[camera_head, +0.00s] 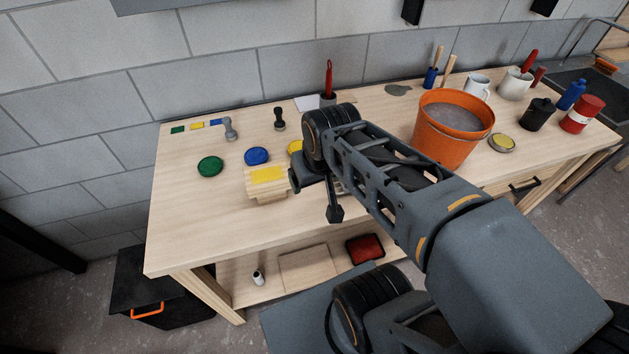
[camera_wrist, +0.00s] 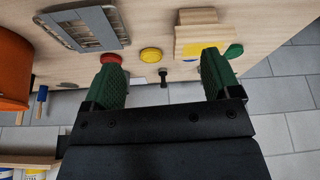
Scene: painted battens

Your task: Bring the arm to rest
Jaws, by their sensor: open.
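My gripper (camera_wrist: 160,72) shows in the wrist view as two green-padded fingers spread wide apart. Nothing is held between them; the worktop lies beyond. In the head view my arm reaches from the lower right over the middle of the wooden bench (camera_head: 190,225), and it hides most of the gripper. A pale wooden block (camera_head: 262,193) with a yellow patch on top sits on the bench just left of the arm's end. It also shows near the right finger in the wrist view (camera_wrist: 197,20); I cannot tell the gap between gripper and block.
Green (camera_head: 210,166), blue (camera_head: 257,156) and yellow (camera_head: 294,147) paint discs lie behind the block. A red disc (camera_wrist: 110,57) and grey grate (camera_wrist: 85,28) show in the wrist view. An orange bucket (camera_head: 449,143) stands close behind my arm. The bench's front left is clear.

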